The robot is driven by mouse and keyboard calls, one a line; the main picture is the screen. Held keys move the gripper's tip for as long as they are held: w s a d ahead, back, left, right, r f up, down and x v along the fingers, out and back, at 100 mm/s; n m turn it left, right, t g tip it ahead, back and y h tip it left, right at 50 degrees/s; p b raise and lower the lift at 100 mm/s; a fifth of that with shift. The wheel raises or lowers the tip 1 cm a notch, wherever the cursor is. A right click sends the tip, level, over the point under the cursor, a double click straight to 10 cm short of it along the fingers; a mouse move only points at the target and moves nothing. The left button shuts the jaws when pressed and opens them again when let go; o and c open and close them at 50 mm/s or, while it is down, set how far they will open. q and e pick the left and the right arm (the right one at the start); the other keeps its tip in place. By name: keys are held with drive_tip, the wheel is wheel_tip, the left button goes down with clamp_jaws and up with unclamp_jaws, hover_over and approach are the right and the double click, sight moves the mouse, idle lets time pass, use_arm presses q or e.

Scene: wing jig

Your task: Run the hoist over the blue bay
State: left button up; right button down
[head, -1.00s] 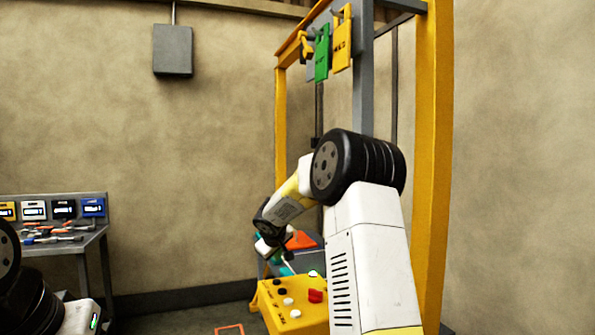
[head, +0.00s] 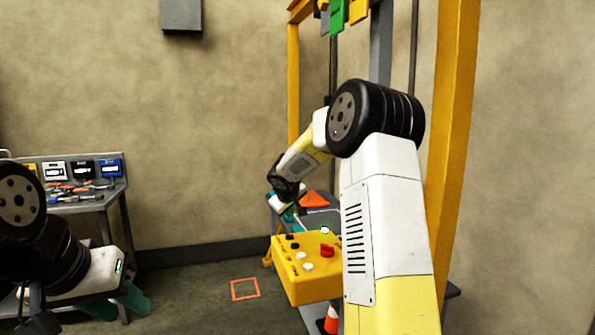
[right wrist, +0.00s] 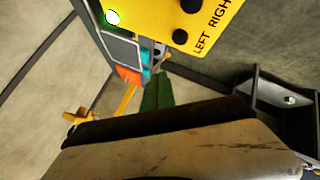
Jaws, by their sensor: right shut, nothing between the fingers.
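The yellow hoist control box (head: 305,285) stands right of centre in the head view, with black and white buttons, a red button (head: 327,250) and a lit white-green lamp (head: 325,231). In the right wrist view the box (right wrist: 205,50) shows the words LEFT and RIGHT beside black buttons. My right gripper (head: 289,214) is shut and empty, just beyond the box's far left edge; whether it touches is unclear. My left gripper (head: 117,303) shows only in part at the lower left, with teal finger parts behind my arm. No bay marked blue can be made out.
A yellow gantry frame (head: 455,130) rises at the right, with green (head: 338,15) and yellow plates hanging at its top. An orange outlined square (head: 245,289) marks clear floor. A tool bench (head: 85,205) with small display units stands at the left.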

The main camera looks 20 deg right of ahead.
sight(291, 237)
drive_tip(key=r+m+y, duration=0.1)
drive_tip(key=m, duration=0.3)
drive_tip(key=r+m+y, duration=0.1)
drive_tip(key=m, duration=0.4)
drive_tip(key=r+m+y, duration=0.1)
drive_tip(key=r+m, duration=0.1)
drive_tip(key=m, duration=0.2)
drive_tip(key=shift+d+y, duration=0.2)
drive_tip(key=shift+y, duration=0.2)
drive_tip(key=shift+f, duration=0.1)
drive_tip(key=shift+f, duration=4.4)
drive_tip(key=shift+f, duration=0.15)
drive_tip(key=shift+f, duration=0.3)
drive_tip(key=shift+f, duration=0.45)
idle(0.9)
